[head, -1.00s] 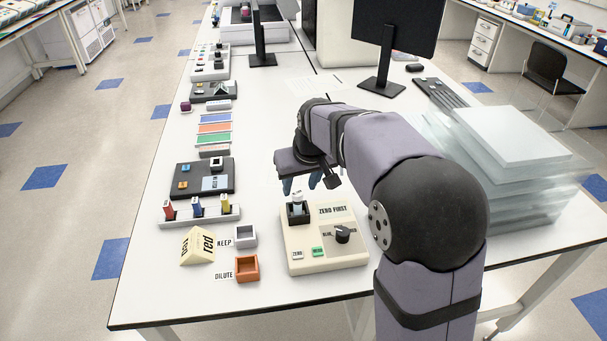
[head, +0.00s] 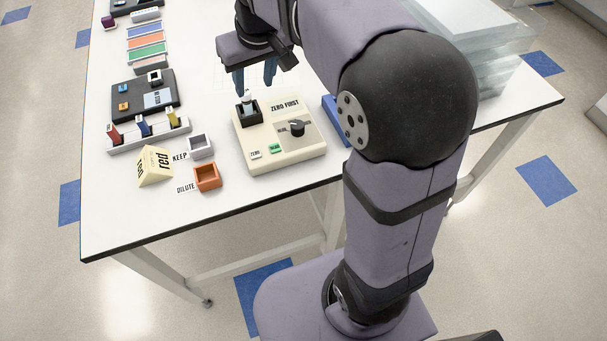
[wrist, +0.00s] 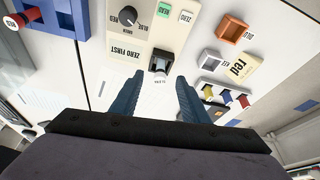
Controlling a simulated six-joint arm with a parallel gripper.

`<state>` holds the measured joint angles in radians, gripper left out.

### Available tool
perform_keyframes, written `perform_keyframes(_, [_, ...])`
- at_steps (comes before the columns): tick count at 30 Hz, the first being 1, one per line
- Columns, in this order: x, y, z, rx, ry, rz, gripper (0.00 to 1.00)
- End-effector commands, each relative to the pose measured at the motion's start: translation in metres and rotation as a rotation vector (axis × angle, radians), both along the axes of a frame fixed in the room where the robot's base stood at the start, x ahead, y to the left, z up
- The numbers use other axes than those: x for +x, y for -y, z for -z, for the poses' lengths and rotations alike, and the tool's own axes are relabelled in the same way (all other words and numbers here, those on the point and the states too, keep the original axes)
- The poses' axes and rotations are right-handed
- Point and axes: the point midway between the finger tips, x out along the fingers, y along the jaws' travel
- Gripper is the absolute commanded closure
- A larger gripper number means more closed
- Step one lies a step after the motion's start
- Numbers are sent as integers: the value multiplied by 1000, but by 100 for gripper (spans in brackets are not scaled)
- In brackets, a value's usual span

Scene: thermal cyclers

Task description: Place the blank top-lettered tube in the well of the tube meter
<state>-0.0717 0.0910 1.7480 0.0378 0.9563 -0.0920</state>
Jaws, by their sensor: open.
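The cream tube meter (head: 305,150) stands near the table's front edge. A pale-capped tube (head: 248,97) stands upright in its dark square well (head: 254,117). In the wrist view the tube's top (wrist: 160,80) bears small lettering that I cannot read surely, and the well (wrist: 161,58) lies just beyond it. My gripper (head: 252,84) is above and behind the tube, fingers apart and empty. In the wrist view the fingers (wrist: 160,82) are spread on either side of the tube's top, with clear gaps.
A white rack (head: 150,143) holds red, blue and yellow tubes left of the meter. The white KEEP box (head: 201,147) and orange DILUTE box (head: 207,177) stand between. A yellow sign (head: 154,166) reads red. A blue holder with a red-topped piece (wrist: 15,21) is beyond the meter's other side.

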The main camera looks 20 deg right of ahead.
Motion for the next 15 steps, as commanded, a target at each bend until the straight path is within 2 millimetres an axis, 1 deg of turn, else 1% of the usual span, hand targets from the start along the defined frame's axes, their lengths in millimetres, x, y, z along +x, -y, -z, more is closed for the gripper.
perform_keyframes(1, [-13, 4, 13, -3, -27, 11, 58])
perform_keyframes(2, [-21, 7, 22, -5, -42, 18, 58])
perform_keyframes(5, [-56, 15, 54, -11, -103, 45, 58])
perform_keyframes(6, [-71, 19, 67, -12, -128, 56, 58])
perform_keyframes(8, [-96, 23, 87, -15, -167, 72, 58])
perform_keyframes(9, [-113, 26, 99, -18, -191, 84, 58])
perform_keyframes(11, [-137, 30, 115, -21, -226, 98, 58])
perform_keyframes(12, [-152, 32, 125, -23, -248, 107, 58])
perform_keyframes(15, [-186, 36, 145, -28, -294, 125, 58])
